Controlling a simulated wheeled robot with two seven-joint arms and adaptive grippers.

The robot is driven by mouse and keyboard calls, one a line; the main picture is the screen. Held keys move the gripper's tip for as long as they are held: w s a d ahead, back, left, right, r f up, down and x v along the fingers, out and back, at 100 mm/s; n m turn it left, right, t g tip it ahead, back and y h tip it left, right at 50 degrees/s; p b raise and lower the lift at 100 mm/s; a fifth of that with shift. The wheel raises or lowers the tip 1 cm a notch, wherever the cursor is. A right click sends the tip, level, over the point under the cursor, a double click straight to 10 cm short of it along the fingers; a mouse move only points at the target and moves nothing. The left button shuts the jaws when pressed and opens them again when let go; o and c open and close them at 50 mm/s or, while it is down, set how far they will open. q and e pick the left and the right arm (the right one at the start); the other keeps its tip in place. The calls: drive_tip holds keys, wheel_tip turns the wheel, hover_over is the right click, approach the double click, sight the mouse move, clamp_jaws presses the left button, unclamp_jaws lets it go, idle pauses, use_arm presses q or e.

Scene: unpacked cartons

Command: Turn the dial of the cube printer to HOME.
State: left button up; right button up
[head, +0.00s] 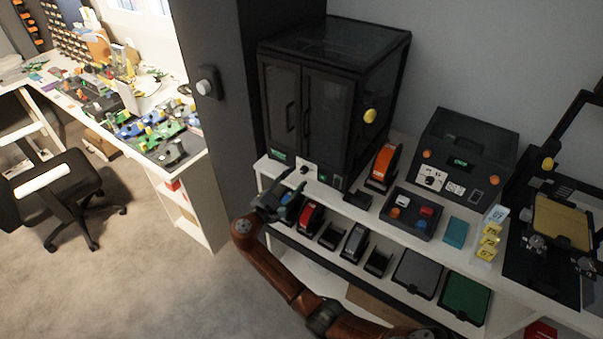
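The cube printer, as I take it, is the black boxy cabinet (363,128) with glazed double doors, standing on the white bench. A small white panel with a dark dial (304,169) sits on its lower front edge, between two small green displays. The dial's setting is too small to read. My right gripper (293,182) is just in front of and below this panel, at the bench edge, pointing up and right. Its dark fingers look apart with nothing between them. I cannot tell whether a finger touches the panel. My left gripper is out of view.
A low black machine (465,150) with its own white dial panel (430,179) stands to the right. Between them are an orange-and-black device (383,166) and a tray of coloured buttons (393,227). Several bins line the lower shelf. A dark pillar (205,130) stands left. An office chair (60,190) is far left.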

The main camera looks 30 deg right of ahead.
sight(302, 172)
drive_tip(key=shift+x, duration=2.2)
clamp_jaws()
